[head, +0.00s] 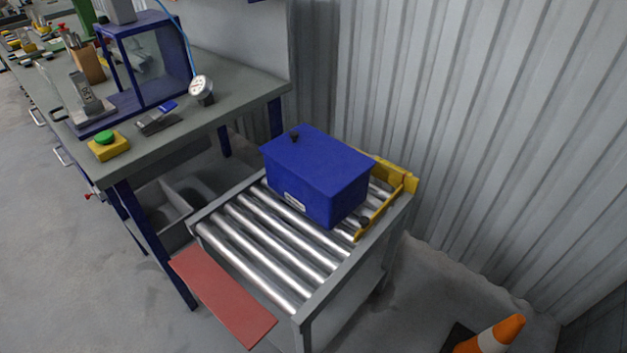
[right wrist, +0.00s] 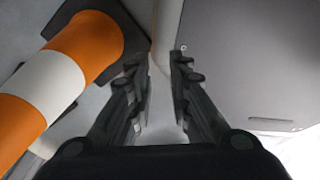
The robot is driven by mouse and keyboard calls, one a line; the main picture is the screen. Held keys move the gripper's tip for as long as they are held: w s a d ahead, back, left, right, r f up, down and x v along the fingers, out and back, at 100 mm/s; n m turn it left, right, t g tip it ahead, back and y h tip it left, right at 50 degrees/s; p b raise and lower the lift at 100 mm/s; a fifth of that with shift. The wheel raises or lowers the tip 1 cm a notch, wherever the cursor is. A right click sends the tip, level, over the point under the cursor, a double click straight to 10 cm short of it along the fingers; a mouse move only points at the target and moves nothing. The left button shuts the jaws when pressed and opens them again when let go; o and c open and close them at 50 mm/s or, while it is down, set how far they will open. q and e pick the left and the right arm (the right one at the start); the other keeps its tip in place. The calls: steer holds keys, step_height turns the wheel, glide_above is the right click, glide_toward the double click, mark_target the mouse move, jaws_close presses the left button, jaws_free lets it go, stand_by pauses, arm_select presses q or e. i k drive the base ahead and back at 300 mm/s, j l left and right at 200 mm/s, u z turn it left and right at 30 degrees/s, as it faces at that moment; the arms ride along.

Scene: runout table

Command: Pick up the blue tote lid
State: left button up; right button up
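The blue tote lid (head: 318,153) lies flat on top of the blue tote (head: 310,199), with a small dark knob near its far left corner. The tote stands on the roller table (head: 270,244), towards its back end. My right gripper (right wrist: 160,62) shows in the right wrist view with its two fingers apart and nothing between them. The lid and tote do not show in that view. Neither gripper shows in the head view, and my left gripper is not in view.
A yellow stop (head: 407,178) edges the rollers beside the tote. A red flap (head: 222,299) hangs at the front. A workbench (head: 232,101) with devices stands at left, a corrugated wall (head: 470,120) behind. An orange and white cone (head: 497,335) is on the floor at right, also in the wrist view (right wrist: 52,82).

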mark_target(327, 163)
steer(key=i+j+z, duration=0.1)
steer(key=z, duration=0.25)
steer(key=j+z, duration=0.15)
steer(key=z, duration=0.15)
steer(key=i+j+z, duration=0.1)
steer(key=z, duration=0.25)
steer(key=j+z, duration=0.4)
steer(key=j, duration=0.45)
